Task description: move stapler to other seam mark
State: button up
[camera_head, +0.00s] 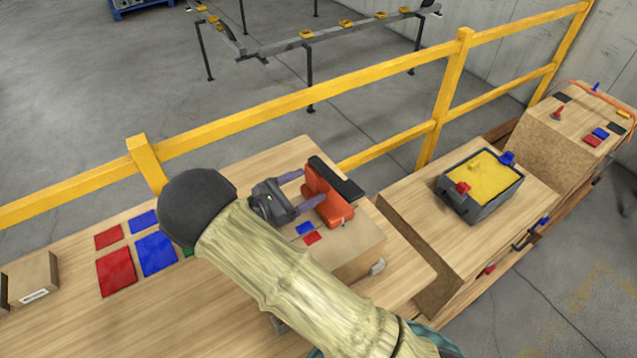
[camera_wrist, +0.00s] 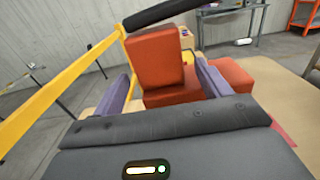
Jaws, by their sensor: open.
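The stapler (camera_head: 322,196) looks like an orange-red body with a black bar along its far side. It stands on a raised wooden block on the bench. In the wrist view its upright orange part (camera_wrist: 155,60) rises in front of me with the black bar on top. My gripper (camera_head: 306,189) is open, its purple fingers reaching toward the stapler; in the wrist view they show on either side of the upright part, and contact cannot be told. A small blue mark (camera_head: 305,228) and a small red mark (camera_head: 312,238) lie beside the stapler. My arm hides part of the bench.
Larger red (camera_head: 116,271) and blue (camera_head: 156,254) patches lie on the bench at left, near a cardboard-coloured box (camera_head: 36,277). A grey tray with yellow contents (camera_head: 468,205) stands on the right surface. A yellow railing (camera_head: 290,102) runs behind the bench.

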jog(key=b+v, duration=0.1)
jog(key=v, duration=0.5)
jog(key=shift+s+a, duration=0.15)
jog(key=shift+c, duration=0.5)
dwell(0.8)
